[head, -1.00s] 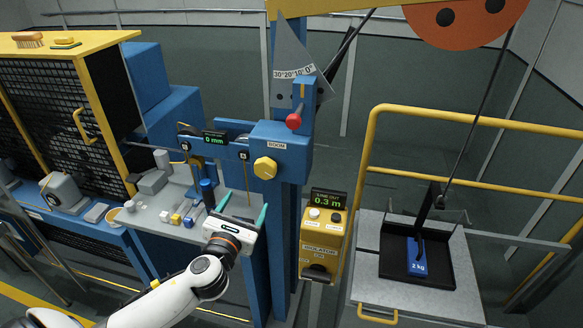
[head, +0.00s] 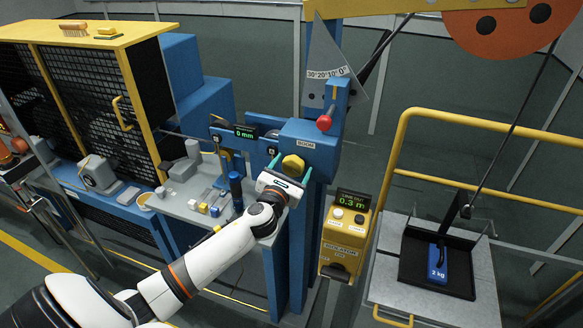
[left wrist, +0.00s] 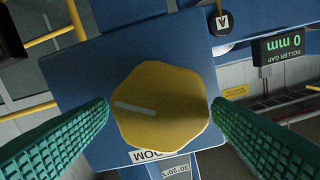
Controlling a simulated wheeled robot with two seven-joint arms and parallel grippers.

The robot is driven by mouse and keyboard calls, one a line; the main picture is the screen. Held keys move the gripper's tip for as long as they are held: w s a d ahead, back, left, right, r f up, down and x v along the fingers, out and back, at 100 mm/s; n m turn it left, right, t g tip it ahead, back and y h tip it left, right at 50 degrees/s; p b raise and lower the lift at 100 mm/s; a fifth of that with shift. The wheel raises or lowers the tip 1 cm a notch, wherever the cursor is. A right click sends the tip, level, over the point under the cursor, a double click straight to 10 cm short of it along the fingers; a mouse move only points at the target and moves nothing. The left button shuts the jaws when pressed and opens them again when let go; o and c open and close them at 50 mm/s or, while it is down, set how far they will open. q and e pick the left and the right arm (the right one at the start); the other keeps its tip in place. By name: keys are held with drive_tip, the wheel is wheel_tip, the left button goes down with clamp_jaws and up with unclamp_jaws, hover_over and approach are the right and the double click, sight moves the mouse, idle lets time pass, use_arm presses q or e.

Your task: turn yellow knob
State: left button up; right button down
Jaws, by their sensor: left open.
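The yellow knob (head: 292,164) is a lobed knob on the blue box marked BOOM (head: 325,140). In the left wrist view the knob (left wrist: 160,108) fills the middle, with a pale pointer line toward its left side. My left gripper (head: 290,168) is open, its two green fingers at either side of the knob. In the left wrist view the left gripper (left wrist: 160,120) has one finger on each side, the right one very near the knob's edge. I cannot tell whether either finger touches it. My right gripper is not in view.
A red ball-ended lever (head: 324,123) stands just above the knob. A display reading 0 mm (head: 246,132) is to its left. A yellow isolator box (head: 346,236) stands lower right. A grey bench (head: 180,205) with small parts lies left. A blue 2 kg weight (head: 437,262) sits far right.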

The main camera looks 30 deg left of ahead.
use_arm(q)
drive_tip(key=c, duration=1)
drive_tip(key=shift+n, duration=0.3)
